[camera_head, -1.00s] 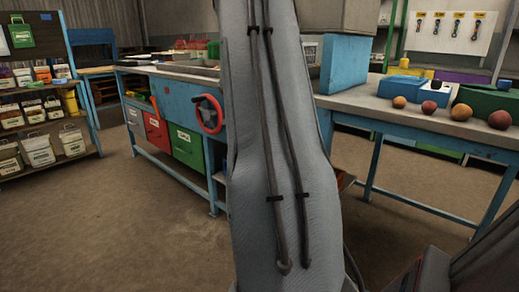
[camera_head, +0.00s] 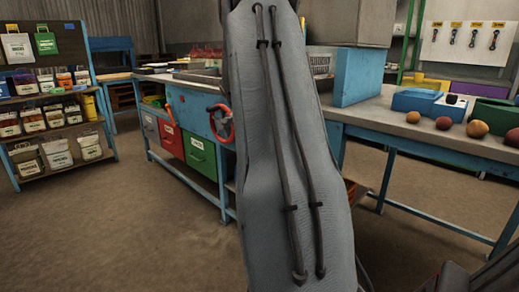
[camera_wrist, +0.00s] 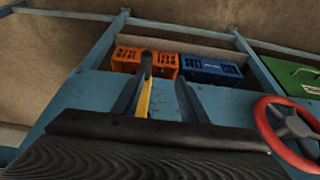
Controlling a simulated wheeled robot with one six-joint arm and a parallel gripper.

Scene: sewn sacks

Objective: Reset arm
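My arm stands upright through the middle of the head view in a grey padded cover with two dark cables, and it hides part of the workbench behind it. My gripper (camera_wrist: 160,98) shows at the lower middle of the wrist view, with two dark fingers standing apart. A narrow piece with a yellow strip shows between or just beyond them; I cannot tell what it is. I see nothing clearly held. My gripper does not show in the head view.
A blue workbench with a red handwheel (camera_head: 221,124) and a green bin (camera_head: 201,155) stands left of my arm. A table (camera_head: 395,117) with round fruit-like objects (camera_head: 477,129) is at right. A shelf (camera_head: 60,95) of labelled containers is far left. Orange (camera_wrist: 145,62) and blue crates (camera_wrist: 210,69) show in the wrist view. Floor at left is clear.

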